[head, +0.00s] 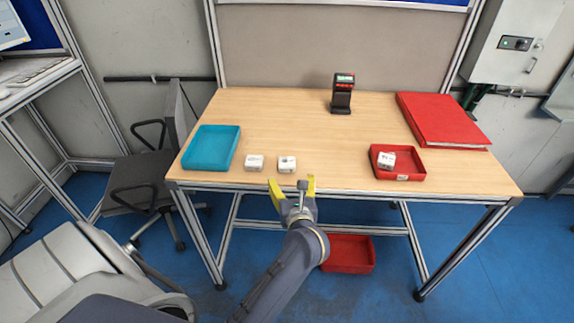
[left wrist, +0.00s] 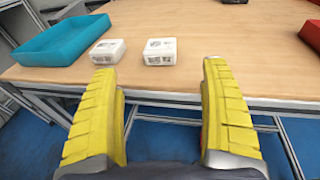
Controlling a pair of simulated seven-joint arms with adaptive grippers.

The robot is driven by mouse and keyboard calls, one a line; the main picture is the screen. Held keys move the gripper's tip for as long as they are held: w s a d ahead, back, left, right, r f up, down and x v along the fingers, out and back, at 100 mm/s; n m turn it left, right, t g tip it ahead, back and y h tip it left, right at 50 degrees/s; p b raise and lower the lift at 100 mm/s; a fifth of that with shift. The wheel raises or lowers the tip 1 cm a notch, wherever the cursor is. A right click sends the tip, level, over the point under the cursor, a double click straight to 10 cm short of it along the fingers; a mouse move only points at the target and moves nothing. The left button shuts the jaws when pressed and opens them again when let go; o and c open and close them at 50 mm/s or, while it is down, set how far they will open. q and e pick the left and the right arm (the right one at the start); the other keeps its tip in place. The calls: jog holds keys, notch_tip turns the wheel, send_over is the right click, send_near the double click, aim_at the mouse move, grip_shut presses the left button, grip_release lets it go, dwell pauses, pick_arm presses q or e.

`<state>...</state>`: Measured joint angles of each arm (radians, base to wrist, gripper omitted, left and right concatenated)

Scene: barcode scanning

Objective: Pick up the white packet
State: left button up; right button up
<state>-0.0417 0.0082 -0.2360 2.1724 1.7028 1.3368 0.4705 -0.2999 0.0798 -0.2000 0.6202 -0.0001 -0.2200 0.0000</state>
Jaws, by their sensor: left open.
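Two white packets stand side by side near the front edge of the table, the left packet (head: 254,162) and the middle packet (head: 287,164). A third white packet (head: 387,160) lies in the small red tray on the right. My left gripper (head: 293,184) is open and empty at the front edge, just short of the middle packet. In the left wrist view the yellow fingers (left wrist: 161,75) are spread wide; the middle packet (left wrist: 160,52) is ahead between them and the left packet (left wrist: 108,52) is ahead of the left finger. My right gripper is not in view.
A teal tray (head: 234,147) stands left of the packets. The red tray (head: 412,174) and a red binder (head: 440,121) are on the right. A black scanner (head: 342,94) stands at the back. The table's middle (head: 310,125) is clear. A red bin (head: 348,266) is on the floor.

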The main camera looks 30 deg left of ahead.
aim_at(287, 163)
pick_arm(q)
jog(key=x, duration=0.6)
jog(key=shift+w, duration=0.15)
jog(key=shift+r+x, duration=0.2)
jog(key=shift+x, duration=2.35)
jog(key=c, duration=1.5)
